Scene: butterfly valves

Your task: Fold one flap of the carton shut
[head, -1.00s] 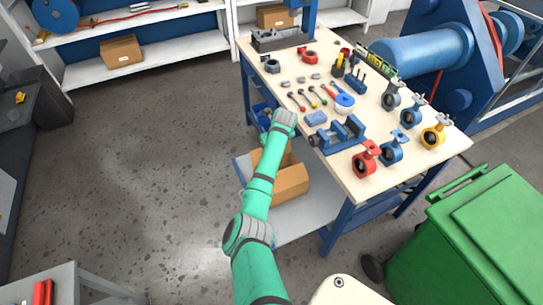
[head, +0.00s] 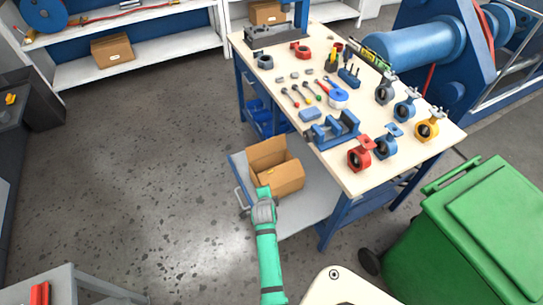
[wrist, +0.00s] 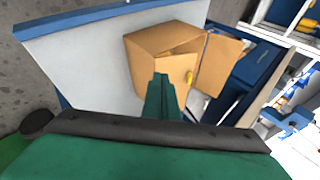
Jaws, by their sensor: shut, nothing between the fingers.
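The brown cardboard carton (head: 288,178) sits on the workbench's lower shelf, and one flap (head: 264,151) stands up on its far side. In the wrist view the carton (wrist: 150,58) has a flap (wrist: 222,64) sticking out to the right. Another flap lies partly over the opening, with a dark gap beside it. Something small and yellow (wrist: 189,77) shows at the opening. My gripper (wrist: 163,78) is shut and empty, its tips in front of the carton's near side in the picture. I cannot tell whether they touch it. In the head view my gripper (head: 263,191) overlaps the carton's near left corner.
The grey lower shelf (head: 310,205) has free room right of the carton. The wooden bench top (head: 362,180) overhangs behind, carrying valves, a blue vise (head: 335,130) and tools. A green bin (head: 470,230) stands to the right. The floor on the left is clear.

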